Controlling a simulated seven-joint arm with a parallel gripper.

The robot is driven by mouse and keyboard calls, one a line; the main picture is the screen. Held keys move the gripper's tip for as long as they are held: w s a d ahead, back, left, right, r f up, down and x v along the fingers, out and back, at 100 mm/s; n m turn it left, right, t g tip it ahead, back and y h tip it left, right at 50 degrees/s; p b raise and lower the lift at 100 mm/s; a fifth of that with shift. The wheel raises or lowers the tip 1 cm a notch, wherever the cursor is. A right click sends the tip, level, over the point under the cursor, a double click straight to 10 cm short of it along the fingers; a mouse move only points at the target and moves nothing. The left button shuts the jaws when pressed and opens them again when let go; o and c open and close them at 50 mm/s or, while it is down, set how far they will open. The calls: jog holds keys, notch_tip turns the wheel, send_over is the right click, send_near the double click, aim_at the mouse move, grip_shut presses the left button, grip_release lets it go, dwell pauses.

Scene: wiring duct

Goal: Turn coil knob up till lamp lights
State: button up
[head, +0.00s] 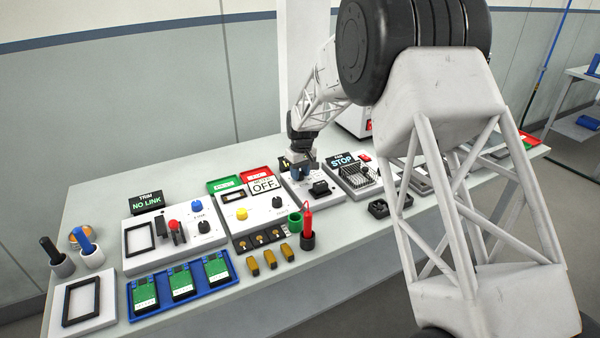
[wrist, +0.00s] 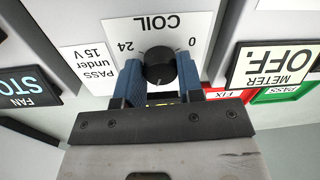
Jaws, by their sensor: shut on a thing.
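The black coil knob (wrist: 160,66) sits on a white panel marked COIL (wrist: 187,28), with a scale from 0 to 24; the lettering is upside down in the wrist view. My gripper (wrist: 160,76) has its two blue fingers on either side of the knob, shut on it. The knob's pointer is too small to read surely.
A card (wrist: 87,62) reads "PASS under 15 V". Beside the coil panel are the meter's OFF display (head: 263,185), red FIX and green PASS trays (head: 224,184), and the fan's STOP display (head: 342,161). A red probe (head: 307,225) stands in front.

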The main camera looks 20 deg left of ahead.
aim_at(301, 173)
jog(key=shift+m, duration=0.6)
jog(key=o, duration=0.9)
jog(key=shift+r, duration=0.15)
jog(key=shift+w+d+r, duration=0.1)
jog(key=shift+r, duration=1.8)
jog(key=shift+w+d+r, duration=0.1)
jog(key=shift+r, duration=1.8)
